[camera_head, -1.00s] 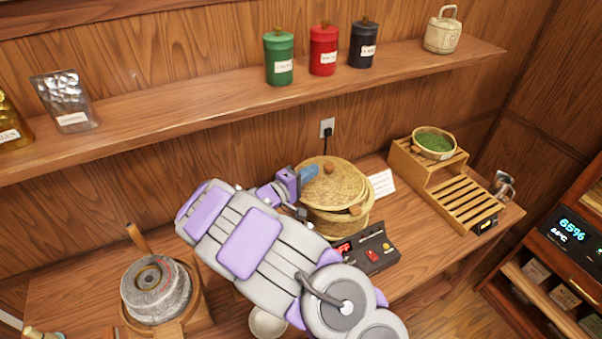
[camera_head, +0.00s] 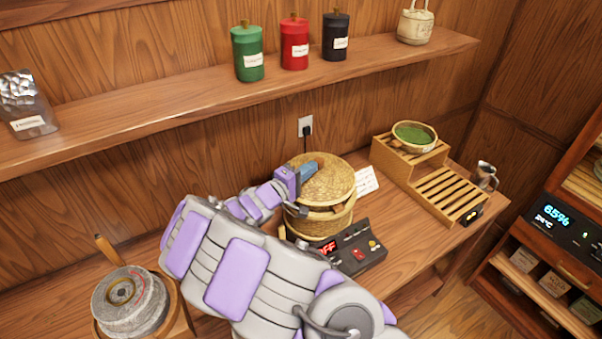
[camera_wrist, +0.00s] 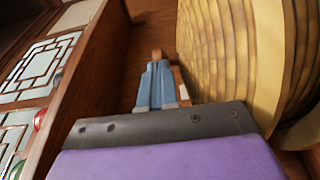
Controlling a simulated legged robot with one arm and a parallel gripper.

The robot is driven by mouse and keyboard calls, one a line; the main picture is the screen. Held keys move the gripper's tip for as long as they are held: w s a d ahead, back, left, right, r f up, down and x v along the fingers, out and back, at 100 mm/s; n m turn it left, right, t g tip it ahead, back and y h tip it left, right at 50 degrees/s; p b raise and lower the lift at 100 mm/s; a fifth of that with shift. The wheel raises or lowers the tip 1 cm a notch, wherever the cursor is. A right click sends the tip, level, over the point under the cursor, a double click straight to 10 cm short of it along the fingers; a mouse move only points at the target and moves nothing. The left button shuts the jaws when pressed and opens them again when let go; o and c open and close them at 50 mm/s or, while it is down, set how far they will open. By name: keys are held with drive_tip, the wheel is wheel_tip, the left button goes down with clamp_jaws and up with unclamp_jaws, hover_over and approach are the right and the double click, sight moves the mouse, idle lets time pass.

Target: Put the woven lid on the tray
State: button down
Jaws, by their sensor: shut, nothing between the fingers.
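The woven lid (camera_head: 335,185) is a round straw-coloured disc on top of a woven basket (camera_head: 318,222) at the table's back middle. A wooden knob (camera_head: 318,158) on the lid is partly hidden behind my fingertips. My gripper (camera_head: 308,171) is above the lid's left part, close to the knob; whether it touches cannot be told. In the wrist view my gripper (camera_wrist: 158,75) has its blue fingers together and empty, with the ribbed weave of the lid (camera_wrist: 215,50) beside them on the right. A round tray (camera_head: 434,144) with green leaves rests on a wooden stand at right.
The wooden stand (camera_head: 388,158) has a slatted lower step (camera_head: 447,190). A black control box (camera_head: 349,262) with a red display lies before the basket. A stone mill (camera_head: 128,303) stands at front left. A shelf (camera_head: 200,102) with canisters runs above. A white card (camera_head: 366,181) stands beside the basket.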

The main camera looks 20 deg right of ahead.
drive_tip(key=shift+a, duration=0.1)
drive_tip(key=a, duration=0.2)
drive_tip(key=w+a, duration=0.1)
drive_tip(key=a, duration=0.2)
drive_tip(key=shift+w, duration=0.1)
drive_tip(key=v, duration=0.8)
drive_tip(key=shift+s+a+p, duration=0.2)
drive_tip(key=shift+s+p, duration=0.2)
drive_tip(key=shift+s, duration=0.1)
